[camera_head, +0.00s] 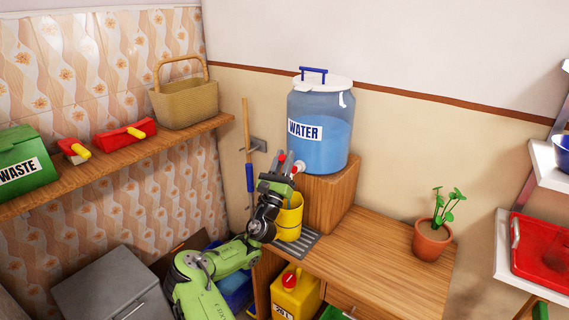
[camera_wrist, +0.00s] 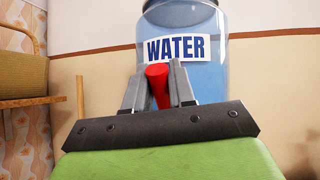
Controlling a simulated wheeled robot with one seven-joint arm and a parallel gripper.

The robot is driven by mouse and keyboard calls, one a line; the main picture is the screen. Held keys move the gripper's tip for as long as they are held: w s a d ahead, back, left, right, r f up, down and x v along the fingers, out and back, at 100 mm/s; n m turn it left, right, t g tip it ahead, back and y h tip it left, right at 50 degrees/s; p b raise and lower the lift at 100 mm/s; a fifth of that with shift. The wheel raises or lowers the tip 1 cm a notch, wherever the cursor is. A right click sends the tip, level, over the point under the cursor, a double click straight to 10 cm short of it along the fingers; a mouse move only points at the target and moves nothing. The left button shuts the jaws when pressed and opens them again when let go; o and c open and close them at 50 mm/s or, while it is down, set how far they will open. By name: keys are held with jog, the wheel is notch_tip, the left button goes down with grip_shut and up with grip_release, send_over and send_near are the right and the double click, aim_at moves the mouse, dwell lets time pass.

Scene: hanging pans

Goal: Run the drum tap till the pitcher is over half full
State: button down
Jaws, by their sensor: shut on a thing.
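The water drum (camera_head: 320,125) is a clear blue-tinted drum with a white lid and a blue handle, standing on a wooden block; its WATER label faces me in the wrist view (camera_wrist: 212,75). My gripper (camera_wrist: 160,85) is shut on the red tap lever (camera_wrist: 158,88) at the drum's front. In the head view my gripper (camera_head: 283,164) is at the white tap (camera_head: 299,167). The yellow pitcher (camera_head: 288,218) stands below the tap on a grey grate, partly hidden by my arm. Its water level and any stream are not visible.
A potted plant (camera_head: 432,238) stands on the wooden counter (camera_head: 375,245), with bare wood between it and the grate. A yellow canister (camera_head: 296,295) sits below. A shelf at left holds a basket (camera_head: 185,102) and a green WASTE bin (camera_head: 24,160). A broom handle leans behind my arm.

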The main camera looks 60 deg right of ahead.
jog(key=c, duration=1.1)
grip_release()
jog(key=v, duration=1.6)
jog(key=shift+r+p, duration=0.15)
jog(key=shift+p, duration=0.2)
jog(key=shift+c, duration=0.2)
